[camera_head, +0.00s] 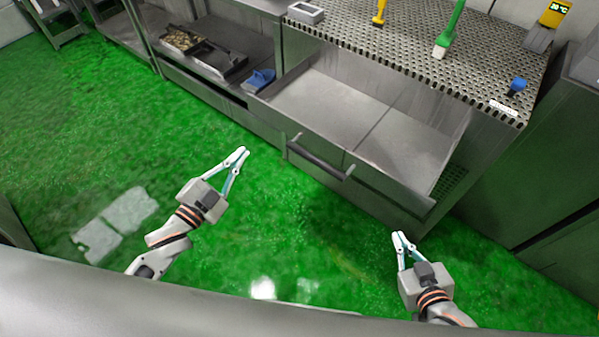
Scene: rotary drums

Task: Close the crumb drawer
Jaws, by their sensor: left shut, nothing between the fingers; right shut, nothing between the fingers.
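The crumb drawer (362,120) is a wide, shallow steel drawer that stands pulled out from under the perforated worktop. Its inside looks empty. A dark bar handle (320,157) is on its front panel (385,187). My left gripper (242,151) is shut and empty, to the left of the handle and apart from it, over the green floor. My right gripper (399,236) is shut and empty, in front of the right part of the drawer front and apart from it.
The perforated worktop (400,45) holds a green-handled brush (450,30), a yellow tool (379,12) and a blue-topped item (518,84). A lower steel counter at left holds a dark tray (215,60) and a blue scoop (259,79). The green floor (90,130) is clear at left.

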